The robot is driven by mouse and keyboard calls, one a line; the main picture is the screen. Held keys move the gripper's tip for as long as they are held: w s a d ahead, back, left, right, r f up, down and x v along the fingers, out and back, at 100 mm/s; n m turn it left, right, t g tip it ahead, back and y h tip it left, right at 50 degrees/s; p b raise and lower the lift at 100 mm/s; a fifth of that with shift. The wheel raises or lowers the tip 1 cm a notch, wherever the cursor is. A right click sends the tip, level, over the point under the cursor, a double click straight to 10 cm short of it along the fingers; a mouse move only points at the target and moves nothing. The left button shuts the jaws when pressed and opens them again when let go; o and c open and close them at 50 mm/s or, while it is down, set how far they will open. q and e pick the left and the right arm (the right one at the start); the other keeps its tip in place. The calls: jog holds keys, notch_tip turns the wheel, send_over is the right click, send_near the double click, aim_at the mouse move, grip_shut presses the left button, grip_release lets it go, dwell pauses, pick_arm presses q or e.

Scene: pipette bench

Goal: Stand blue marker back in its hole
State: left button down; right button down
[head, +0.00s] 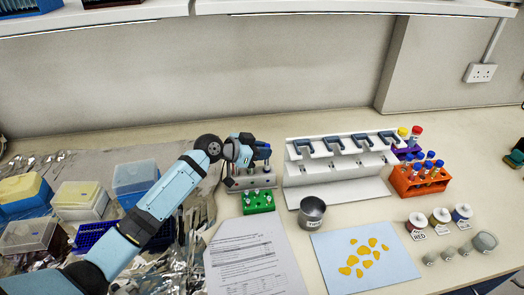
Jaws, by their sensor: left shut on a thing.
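My left gripper (249,151) is at the end of the arm that comes in from the lower left. It is shut on the blue marker (263,149), which shows only as a small dark blue piece at the gripper's right side. Most of the marker is hidden or too small to make out. The gripper is over a grey block (240,184) with upright metal pieces at the back of the bench. The gripper hides part of this block, and I cannot tell which hole is free. My right gripper is not in view.
A green rack (258,209) stands just in front of the grey block. A white pipette stand (296,174), a metal cup (312,212) and an orange tube rack (408,189) are to the right. A printed sheet (250,262) and a pale blue mat (335,277) lie in front.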

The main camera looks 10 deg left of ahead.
pick_arm(q)
jog(key=shift+s+f, duration=0.1)
jog(key=shift+f, duration=0.25)
jog(key=c, duration=1)
grip_release()
jog(key=shift+f, duration=0.15)
jog(key=v, duration=0.4)
jog(key=b+v, duration=0.1)
jog(key=v, duration=0.4)
jog(key=r+v, duration=0.1)
jog(key=v, duration=0.4)
jog(key=shift+b, duration=0.3)
